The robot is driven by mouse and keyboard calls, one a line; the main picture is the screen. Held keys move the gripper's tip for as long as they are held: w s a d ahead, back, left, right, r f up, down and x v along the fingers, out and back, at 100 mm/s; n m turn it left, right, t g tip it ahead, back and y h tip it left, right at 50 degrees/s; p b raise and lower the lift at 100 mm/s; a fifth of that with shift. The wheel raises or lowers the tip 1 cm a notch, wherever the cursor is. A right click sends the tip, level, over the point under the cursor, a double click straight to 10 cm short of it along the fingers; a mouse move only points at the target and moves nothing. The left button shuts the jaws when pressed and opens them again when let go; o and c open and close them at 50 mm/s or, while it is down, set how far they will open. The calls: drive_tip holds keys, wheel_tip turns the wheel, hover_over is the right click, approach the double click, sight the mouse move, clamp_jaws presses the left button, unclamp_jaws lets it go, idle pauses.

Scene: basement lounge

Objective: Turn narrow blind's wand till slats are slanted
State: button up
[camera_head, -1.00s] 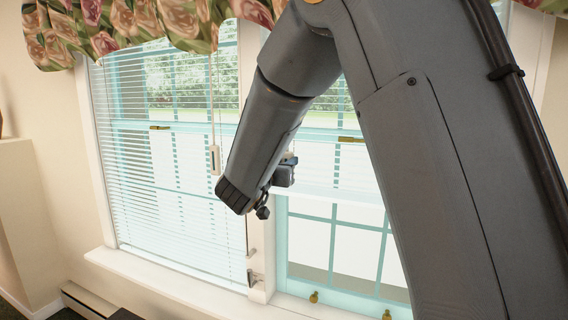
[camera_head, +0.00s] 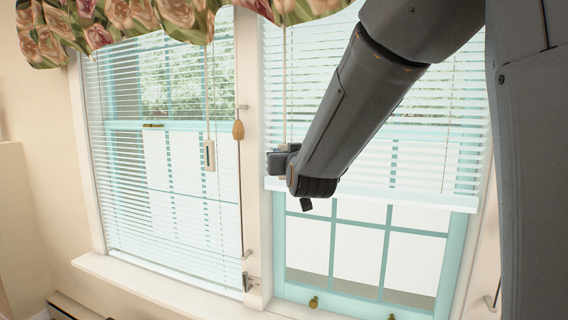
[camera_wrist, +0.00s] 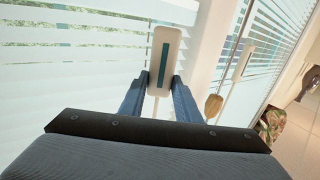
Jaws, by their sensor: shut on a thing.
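Two white slatted blinds hang side by side. The left blind (camera_head: 165,190) covers its window and looks narrower in the head view. The right blind (camera_head: 400,130) is partly raised. A thin pale wand (camera_head: 284,100) hangs at the right blind's left edge. My gripper (camera_head: 284,160) is at its lower end. In the wrist view my gripper (camera_wrist: 160,84) is shut on a white block-like handle (camera_wrist: 163,48) with a teal slot, in front of slats (camera_wrist: 70,65). The slats in both blinds show gaps with the outdoors behind; their exact tilt is hard to tell.
A similar white handle (camera_head: 209,155) hangs before the left blind. A wooden tassel (camera_head: 238,130) hangs on a cord by the white post between the windows, close to my gripper. A floral valance (camera_head: 150,22) runs above; the sill (camera_head: 150,285) lies below.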

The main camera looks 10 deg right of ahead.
drive_tip(key=shift+r+n+y+b, duration=0.15)
drive_tip(key=shift+n+y+b, duration=0.15)
drive_tip(key=shift+y+b, duration=0.1)
drive_tip(key=o, duration=1)
drive_tip(key=shift+d, duration=0.1)
drive_tip(key=shift+o, duration=0.2)
drive_tip(key=shift+s, duration=0.1)
drive_tip(key=s+b, duration=0.1)
drive_tip(key=s, duration=0.6)
drive_tip(key=shift+s, duration=0.25)
